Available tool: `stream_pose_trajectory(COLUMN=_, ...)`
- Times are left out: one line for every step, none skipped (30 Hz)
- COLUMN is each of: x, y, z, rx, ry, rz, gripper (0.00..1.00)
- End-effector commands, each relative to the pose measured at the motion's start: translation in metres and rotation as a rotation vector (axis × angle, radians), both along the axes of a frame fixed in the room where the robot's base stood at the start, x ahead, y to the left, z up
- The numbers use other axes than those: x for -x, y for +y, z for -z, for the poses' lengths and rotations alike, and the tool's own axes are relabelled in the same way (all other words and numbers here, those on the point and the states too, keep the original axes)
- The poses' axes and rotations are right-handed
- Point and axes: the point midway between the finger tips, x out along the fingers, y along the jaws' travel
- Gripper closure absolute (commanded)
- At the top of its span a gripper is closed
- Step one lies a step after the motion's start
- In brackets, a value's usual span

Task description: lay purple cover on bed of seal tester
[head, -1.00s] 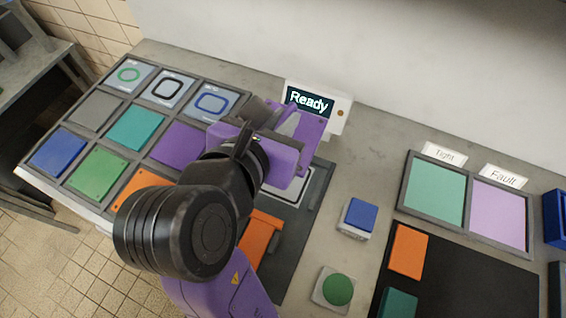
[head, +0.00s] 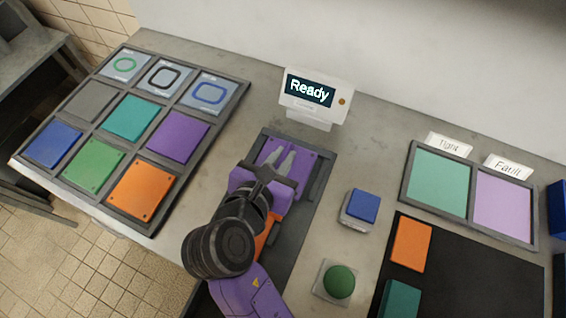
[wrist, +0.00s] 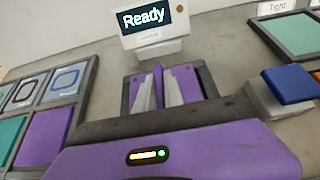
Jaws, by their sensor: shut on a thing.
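The purple cover (head: 302,165) is in my gripper (head: 280,162), whose pale fingers close on a raised ridge in its middle. In the wrist view the cover (wrist: 186,80) lies flat between the dark edges of the bed. The seal tester's dark bed (head: 322,178) is under and around the cover; whether the cover touches it I cannot tell. My wrist hides the bed's near part, where a bit of an orange part (head: 268,236) shows. The tester's display (head: 311,93) reads "Ready" behind the bed.
A tray (head: 150,224) at left holds coloured plates, including a purple one (head: 178,137). At right are a blue button (head: 362,205), a green button (head: 339,281), and "Tight" (head: 438,182) and "Fault" (head: 504,205) trays. A black mat (head: 460,275) holds orange and teal blocks.

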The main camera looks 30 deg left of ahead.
Motion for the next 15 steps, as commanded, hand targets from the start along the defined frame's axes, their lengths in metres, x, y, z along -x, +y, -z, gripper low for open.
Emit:
stream_pose_trajectory(x=0.0, y=0.0, z=0.009, rx=0.004, ry=0.0, rz=-0.001, gripper=1.0)
stream_pose_trajectory(x=0.0, y=0.0, z=0.013, rx=0.004, ry=0.001, rz=-0.001, gripper=1.0)
stream_pose_trajectory(x=0.001, y=0.0, z=0.02, rx=0.005, ry=0.001, rz=-0.002, gripper=1.0)
stream_pose_trajectory(x=0.0, y=0.0, z=0.024, rx=0.004, ry=0.0, rz=-0.001, gripper=1.0)
stream_pose_trajectory(x=0.0, y=0.0, z=0.027, rx=0.003, ry=0.0, rz=-0.001, gripper=1.0)
stream_pose_trajectory(x=0.0, y=0.0, z=0.03, rx=0.003, ry=-0.001, rz=-0.001, gripper=1.0)
stream_pose_trajectory(x=0.0, y=0.0, z=0.031, rx=0.001, ry=-0.001, rz=0.0, gripper=1.0)
stream_pose_trajectory(x=0.0, y=0.0, z=0.031, rx=0.0, ry=-0.001, rz=0.0, gripper=1.0)
stream_pose_trajectory(x=0.0, y=0.0, z=0.031, rx=0.0, ry=-0.001, rz=0.001, gripper=1.0)
stream_pose_trajectory(x=0.0, y=0.0, z=0.031, rx=0.0, ry=-0.001, rz=0.001, gripper=1.0)
stream_pose_trajectory(x=0.0, y=0.0, z=0.031, rx=0.0, ry=-0.001, rz=0.001, gripper=1.0)
stream_pose_trajectory(x=0.0, y=0.0, z=0.031, rx=0.0, ry=-0.001, rz=0.001, gripper=1.0)
stream_pose_trajectory(x=0.0, y=0.0, z=0.031, rx=0.0, ry=-0.001, rz=0.001, gripper=1.0)
stream_pose_trajectory(x=0.0, y=0.0, z=0.031, rx=0.0, ry=-0.001, rz=0.001, gripper=1.0)
stream_pose_trajectory(x=0.0, y=0.0, z=0.031, rx=0.0, ry=-0.001, rz=0.001, gripper=1.0)
